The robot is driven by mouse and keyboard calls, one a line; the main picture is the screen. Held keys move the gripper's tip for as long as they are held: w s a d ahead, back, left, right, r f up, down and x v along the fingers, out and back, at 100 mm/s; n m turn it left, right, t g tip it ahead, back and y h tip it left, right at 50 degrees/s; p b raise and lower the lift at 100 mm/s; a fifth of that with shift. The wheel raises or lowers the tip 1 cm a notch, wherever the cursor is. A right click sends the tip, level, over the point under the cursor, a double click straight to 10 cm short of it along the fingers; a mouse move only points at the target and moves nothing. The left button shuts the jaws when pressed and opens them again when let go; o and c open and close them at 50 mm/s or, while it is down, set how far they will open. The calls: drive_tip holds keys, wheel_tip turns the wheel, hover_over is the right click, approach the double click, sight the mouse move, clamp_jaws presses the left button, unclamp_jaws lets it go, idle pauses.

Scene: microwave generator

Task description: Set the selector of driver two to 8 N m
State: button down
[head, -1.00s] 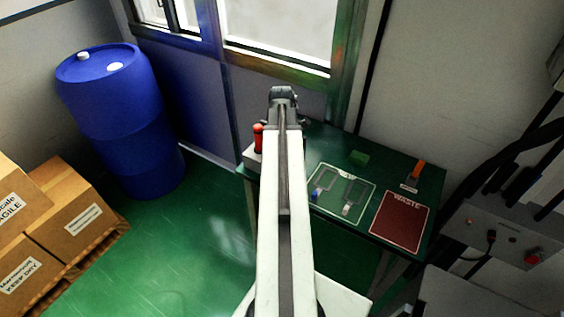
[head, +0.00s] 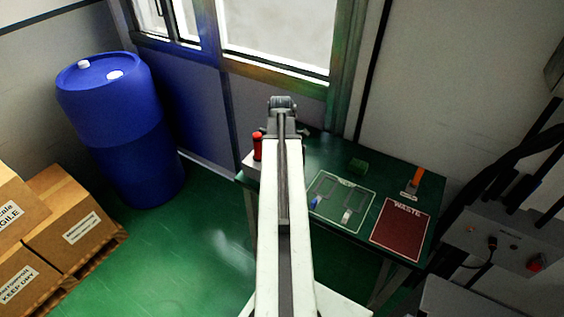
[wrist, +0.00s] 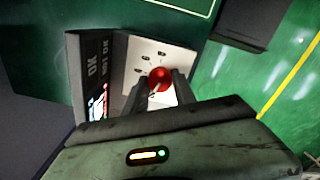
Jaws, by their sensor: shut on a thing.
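My gripper (wrist: 164,92) is shut on a round red knob (wrist: 160,77) in the wrist view, with one dark finger on each side. The knob stands over a white panel (wrist: 152,50) bearing several small dark marks in an arc. The marks are too small to read, so I cannot tell the setting. In the head view my gripper (head: 283,103) is at the far end of my arm, over the table's back left. A red upright cylinder (head: 257,146) stands left of it on a pale block (head: 250,165). My arm hides what lies below it.
A board marked OK and NOT OK (wrist: 93,75) stands close left of the panel. A blue drum (head: 120,130) and cartons (head: 65,222) stand left.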

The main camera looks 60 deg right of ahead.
drive_tip(key=m, duration=2.7)
drive_tip(key=shift+s+m, duration=0.1)
drive_tip(key=shift+m, duration=1.8)
